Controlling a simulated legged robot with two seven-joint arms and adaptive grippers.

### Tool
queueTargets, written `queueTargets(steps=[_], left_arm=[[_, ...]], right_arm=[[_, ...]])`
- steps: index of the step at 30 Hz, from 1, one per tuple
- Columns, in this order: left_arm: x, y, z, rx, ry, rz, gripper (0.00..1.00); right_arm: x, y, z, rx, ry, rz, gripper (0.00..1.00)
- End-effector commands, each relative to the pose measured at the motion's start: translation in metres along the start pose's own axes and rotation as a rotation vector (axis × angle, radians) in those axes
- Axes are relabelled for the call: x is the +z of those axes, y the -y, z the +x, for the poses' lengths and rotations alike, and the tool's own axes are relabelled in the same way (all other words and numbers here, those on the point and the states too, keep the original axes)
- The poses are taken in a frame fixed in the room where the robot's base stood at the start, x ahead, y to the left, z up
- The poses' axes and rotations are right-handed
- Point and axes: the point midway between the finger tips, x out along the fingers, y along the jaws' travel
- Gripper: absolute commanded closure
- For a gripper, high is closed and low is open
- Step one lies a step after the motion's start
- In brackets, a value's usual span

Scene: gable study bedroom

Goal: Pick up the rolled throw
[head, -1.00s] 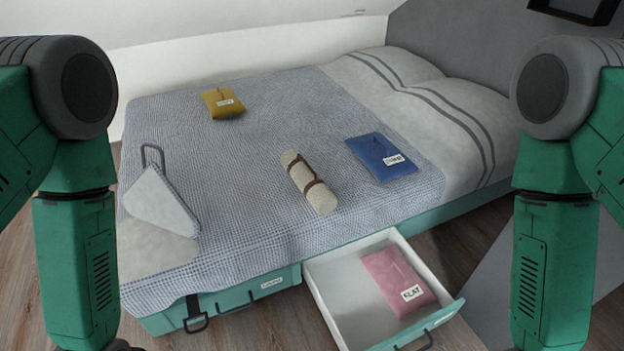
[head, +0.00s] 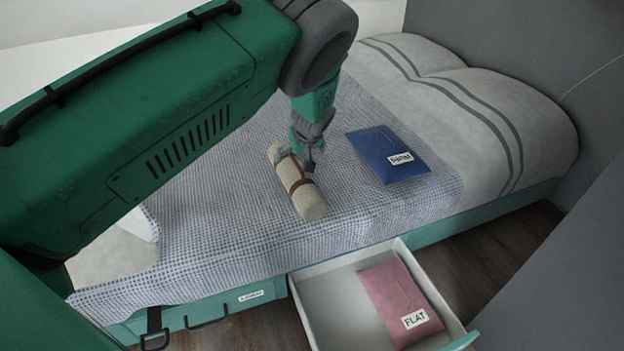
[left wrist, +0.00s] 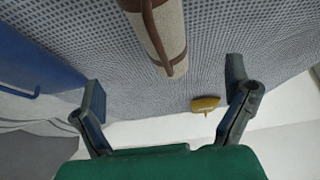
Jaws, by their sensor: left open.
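The rolled throw (head: 306,196) is a cream roll with brown straps, lying on the bed's blue-grey woven cover. In the left wrist view the throw (left wrist: 160,28) shows at the top, beyond and between the fingertips. My left gripper (head: 304,158) points down at the throw's far end and hides part of it in the head view. In the left wrist view the left gripper (left wrist: 166,88) has its two fingers wide apart with nothing between them. Whether a finger touches the throw I cannot tell. My right gripper is not in view.
A blue labelled pouch (head: 388,154) lies right of the throw. Below the bed's front edge, an open drawer (head: 335,314) holds a pink pouch (head: 398,300) labelled FLAT. A yellow pouch (left wrist: 206,104) shows small in the left wrist view. Striped pillows (head: 470,80) lie at the back right.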

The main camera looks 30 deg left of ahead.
Motion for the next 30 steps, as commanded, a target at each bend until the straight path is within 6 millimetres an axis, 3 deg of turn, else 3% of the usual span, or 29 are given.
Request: queueTargets(steps=[3,9,17,24,30], left_arm=[[0.004,0.002,0.029,-0.003,0.003,0.000,0.05],[0.003,0.001,0.066,-0.001,0.003,0.001,0.05],[0.003,0.001,0.084,-0.001,0.002,0.002,0.05],[0.006,0.000,0.122,-0.002,0.003,0.002,0.05],[0.004,0.000,0.130,-0.001,0.002,0.003,0.05]], right_arm=[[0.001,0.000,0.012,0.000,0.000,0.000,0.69],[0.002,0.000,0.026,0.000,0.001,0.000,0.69],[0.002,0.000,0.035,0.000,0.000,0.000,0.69],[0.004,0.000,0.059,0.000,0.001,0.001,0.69],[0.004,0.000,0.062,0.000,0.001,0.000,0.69]])
